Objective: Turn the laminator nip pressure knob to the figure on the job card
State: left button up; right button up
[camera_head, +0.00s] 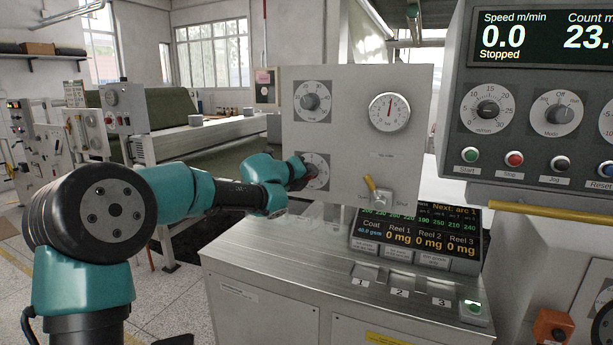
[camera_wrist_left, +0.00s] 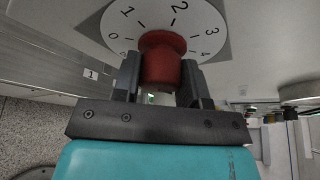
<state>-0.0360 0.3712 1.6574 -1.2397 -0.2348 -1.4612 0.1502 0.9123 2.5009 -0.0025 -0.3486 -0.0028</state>
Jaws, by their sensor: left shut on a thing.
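In the left wrist view, my left gripper (camera_wrist_left: 160,82) is shut on a red knob (camera_wrist_left: 162,58), one finger on each side. The knob sits on a round white dial (camera_wrist_left: 125,24) marked 0 to 4. The knob's pointer mark cannot be made out. In the head view, my left gripper (camera_head: 302,172) reaches the lower left dial (camera_head: 320,172) of the pale upright panel (camera_head: 350,88), and mostly hides the knob. No job card can be clearly identified. My right gripper is not in view.
A black knob (camera_head: 311,102) sits above the held one, with a round gauge (camera_head: 390,111) to its right. A yellow-handled valve (camera_head: 378,192) is at the lower right. Below are a display (camera_head: 415,235) and a metal bench top (camera_head: 270,246). The control box screen (camera_head: 545,40) reads 0.0, Stopped.

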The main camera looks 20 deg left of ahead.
pick_arm(q)
jog(key=shift+m+y, duration=0.6)
jog(key=shift+m, duration=0.4)
jog(key=o, duration=0.9)
jog(key=v, duration=1.7)
jog(key=shift+s+r, duration=0.1)
jog(key=shift+r, duration=0.2)
